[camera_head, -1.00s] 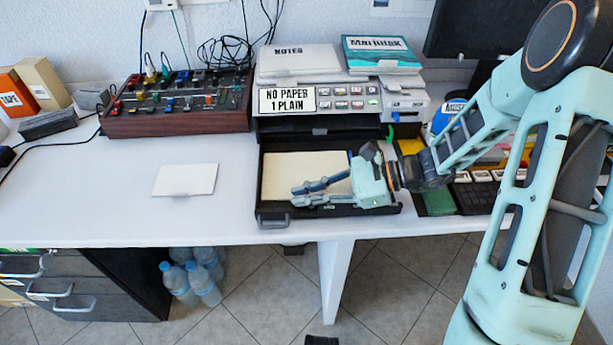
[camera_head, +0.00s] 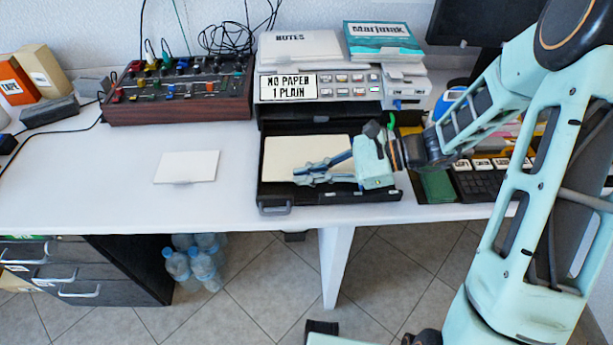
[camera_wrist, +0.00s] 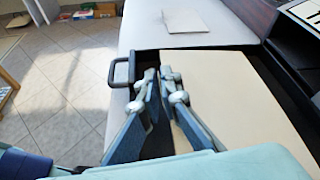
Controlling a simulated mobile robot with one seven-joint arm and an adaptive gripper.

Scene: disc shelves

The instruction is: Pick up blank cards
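A flat white stack of cards (camera_head: 187,167) lies on the desk left of the printer; it also shows at the top of the wrist view (camera_wrist: 183,20). I cannot tell whether it is one card or several. The printer's open tray (camera_head: 275,203) holds a large cream sheet or stack (camera_head: 290,155), which fills the right of the wrist view (camera_wrist: 235,95). My gripper (camera_head: 298,174) is over the tray's front part, pointing left. In the wrist view its fingertips (camera_wrist: 159,75) are close together with a narrow gap and nothing between them. Contact with the sheet cannot be told.
The printer (camera_head: 345,85) reads "NO PAPER 1 PLAIN" and carries a white NOTES box and a teal box. A mixer (camera_head: 180,92) stands at the back left. A black keypad (camera_head: 485,180) is right of the tray. The desk's left front (camera_head: 80,190) is clear.

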